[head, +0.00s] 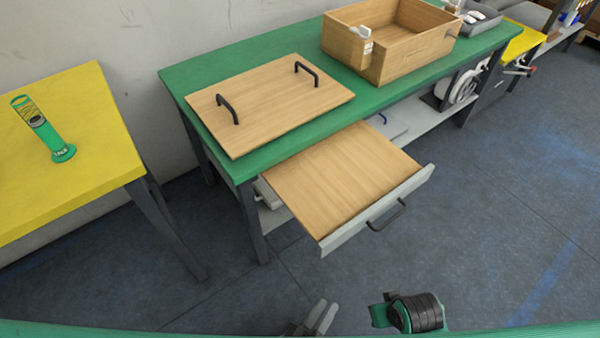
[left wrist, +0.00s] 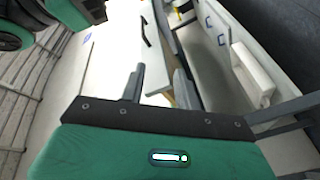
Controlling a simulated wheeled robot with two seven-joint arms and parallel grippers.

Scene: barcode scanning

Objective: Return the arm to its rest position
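My left gripper (head: 322,317) shows at the bottom middle of the head view, its pale grey fingers over the floor, in front of the open drawer and apart from it. In the left wrist view my left gripper (left wrist: 158,86) has two fingers standing apart with a gap between them. Nothing is held in that gap. Most of the left arm is below the edge of the head view. No right gripper can be made out in either view.
A green table (head: 220,67) carries a wooden board (head: 270,105) with two black handles and an open wooden box (head: 415,50). Its drawer (head: 340,175) sticks out. A yellow table (head: 75,165) at left holds a green upright device (head: 45,128). The floor at right is clear.

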